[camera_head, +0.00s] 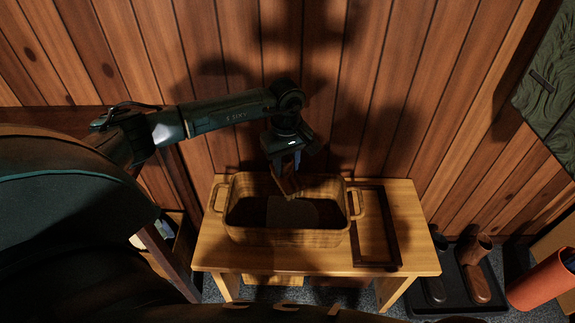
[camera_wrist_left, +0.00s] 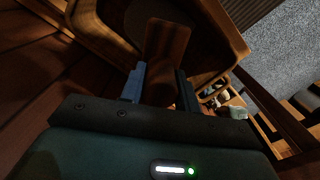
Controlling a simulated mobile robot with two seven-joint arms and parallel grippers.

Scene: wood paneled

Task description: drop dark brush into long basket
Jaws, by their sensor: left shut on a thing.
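The long basket (camera_head: 290,238) is a wooden, light brown container with a handle at each end. It stands on a small wooden table. My left gripper (camera_head: 287,165) is above the basket's back part, pointing down. It is shut on the dark brush (camera_head: 287,186), a brown wooden piece that hangs tilted over the basket's opening. In the left wrist view the brush (camera_wrist_left: 166,55) sits between the two fingers (camera_wrist_left: 160,85), with the basket's rim (camera_wrist_left: 232,35) beyond it. Whether the brush touches the basket is unclear. My right gripper is not in view.
The table (camera_head: 415,240) also bears a dark rectangular frame (camera_head: 392,225) right of the basket. A wood paneled wall (camera_head: 370,100) rises close behind. On the floor at the right are a dark tray with boots (camera_head: 478,272) and an orange cylinder (camera_head: 541,281).

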